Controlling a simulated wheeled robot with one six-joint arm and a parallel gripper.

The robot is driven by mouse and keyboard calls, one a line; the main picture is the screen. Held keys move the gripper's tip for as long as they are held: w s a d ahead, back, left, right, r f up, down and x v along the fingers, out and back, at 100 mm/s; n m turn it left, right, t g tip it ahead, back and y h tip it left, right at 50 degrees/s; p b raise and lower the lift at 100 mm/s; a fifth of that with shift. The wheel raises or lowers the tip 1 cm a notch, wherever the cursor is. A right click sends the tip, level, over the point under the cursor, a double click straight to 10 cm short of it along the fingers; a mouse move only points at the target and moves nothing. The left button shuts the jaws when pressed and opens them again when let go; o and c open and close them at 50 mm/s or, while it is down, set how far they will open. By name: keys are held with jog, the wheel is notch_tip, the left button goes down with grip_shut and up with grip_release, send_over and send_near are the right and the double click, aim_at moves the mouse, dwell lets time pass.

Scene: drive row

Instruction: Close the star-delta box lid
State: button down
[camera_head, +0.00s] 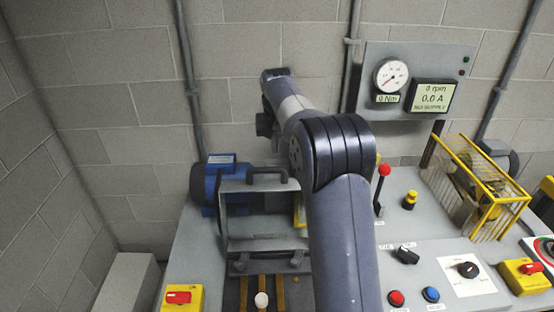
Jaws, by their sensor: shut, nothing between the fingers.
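The star-delta box (230,293) stands at the bottom centre, its brass bars and a white round knob exposed. Its lid (263,244) stands up at the back of the bars, open, on two hinges along its lower edge. The lid has a grey frame, a see-through middle and a dark handle (267,173) on its top edge. My arm rises in front of the lid's right side and hides part of it. My arm bends back to the left, with its far end above and behind the handle. I cannot make out gripper fingers.
A blue motor (203,184) sits behind the lid. Right of my arm are a red-knobbed lever (383,171), a yellow cage guard (487,205), and a bench panel with switches and buttons. A gauge panel (430,62) hangs on the block wall. Free room lies above the lid's left side.

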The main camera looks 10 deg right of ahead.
jog(key=shift+s+a+f+p, duration=0.15)
jog(key=shift+s+f+p, duration=0.15)
jog(key=shift+s+f, duration=0.5)
jog(key=shift+s+a+f+p, duration=0.15)
jog(key=shift+s+f+p, duration=0.1)
jog(key=shift+s+f, duration=0.55)
jog(key=shift+s+r, duration=0.15)
